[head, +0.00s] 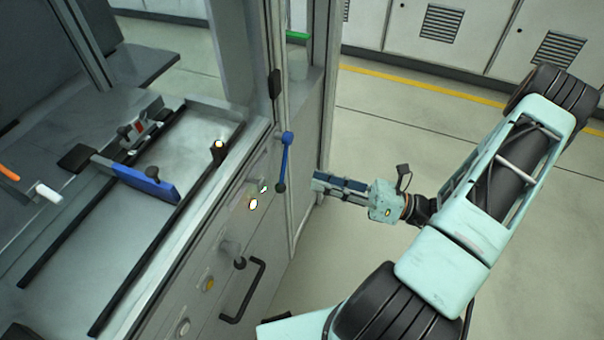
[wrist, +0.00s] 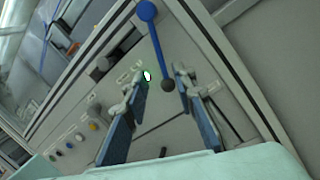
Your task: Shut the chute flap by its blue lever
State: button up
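The blue lever (head: 285,160) is on the front panel of the grey machine. It stands nearly upright, with a blue ball at its upper end and a dark round pivot at its lower end. It also shows in the wrist view (wrist: 157,45), running from the top edge to the dark pivot. My gripper (head: 318,182) is to the right of the lever, pointing at the panel, apart from it. In the wrist view my gripper (wrist: 160,77) is open and empty, its blue-padded fingers on either side of the pivot's line. I cannot tell which part is the chute flap.
The panel has a lit indicator (head: 253,204), several buttons and a dark handle (head: 243,290) below the lever. A blue plate (head: 147,181) stands across the machine's rails. A metal post (head: 330,100) rises behind the lever. Open floor (head: 390,120) lies to the right.

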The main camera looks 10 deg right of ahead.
jog(key=shift+v, duration=1.85)
jog(key=shift+f, duration=0.1)
